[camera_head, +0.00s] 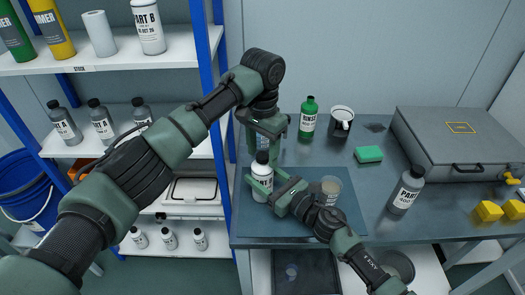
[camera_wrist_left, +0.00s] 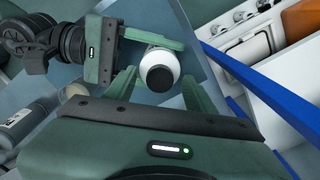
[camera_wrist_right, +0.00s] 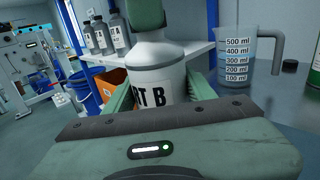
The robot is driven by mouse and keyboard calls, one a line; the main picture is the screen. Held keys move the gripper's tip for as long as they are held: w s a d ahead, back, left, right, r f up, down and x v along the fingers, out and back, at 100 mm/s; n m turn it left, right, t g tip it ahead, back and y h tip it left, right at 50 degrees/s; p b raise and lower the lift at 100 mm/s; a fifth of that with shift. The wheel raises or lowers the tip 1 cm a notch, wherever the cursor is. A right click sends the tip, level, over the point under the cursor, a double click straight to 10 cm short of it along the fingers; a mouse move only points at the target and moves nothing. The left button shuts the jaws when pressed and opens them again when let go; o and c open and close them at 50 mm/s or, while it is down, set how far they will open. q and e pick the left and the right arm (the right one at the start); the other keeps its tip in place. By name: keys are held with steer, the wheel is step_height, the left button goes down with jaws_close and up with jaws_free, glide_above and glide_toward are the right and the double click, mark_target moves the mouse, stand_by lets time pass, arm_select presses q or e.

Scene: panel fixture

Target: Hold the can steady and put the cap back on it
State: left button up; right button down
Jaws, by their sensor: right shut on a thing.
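The can is a white PART B bottle (camera_head: 262,184) standing upright on a blue-grey mat. My right gripper (camera_head: 265,186) is shut around its body; the right wrist view shows the label (camera_wrist_right: 160,88) between the fingers. A black round cap (camera_head: 262,157) shows at the bottle's top, also in the left wrist view (camera_wrist_left: 157,72); I cannot tell how firmly it sits. My left gripper (camera_head: 262,143) points down above the bottle, its fingers apart on either side of the cap. In the right wrist view a green part of my left gripper hides the bottle's top.
A measuring jug (camera_wrist_right: 250,55) stands behind the bottle. A clear cup (camera_head: 331,188) stands near my right gripper. A green bottle (camera_head: 308,118), sponge (camera_head: 369,154), grey bottle (camera_head: 406,190) and case (camera_head: 465,143) occupy the bench's right.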

mark_target(270, 182)
arm_select(q)
step_height(270, 182, up, 12)
stand_by(0.6)
arm_select(e)
steer(key=shift+c, duration=2.2)
jaws_free()
steer(key=shift+d, duration=0.1)
steer(key=b+v, duration=0.1)
steer(key=v, duration=0.5)
steer(key=shift+s+d, duration=0.15)
steer(key=shift+s, duration=0.05)
arm_select(q)
steer(key=shift+f, duration=0.65)
arm_select(e)
steer(key=shift+s+d, duration=0.4)
steer(key=shift+s, duration=0.05)
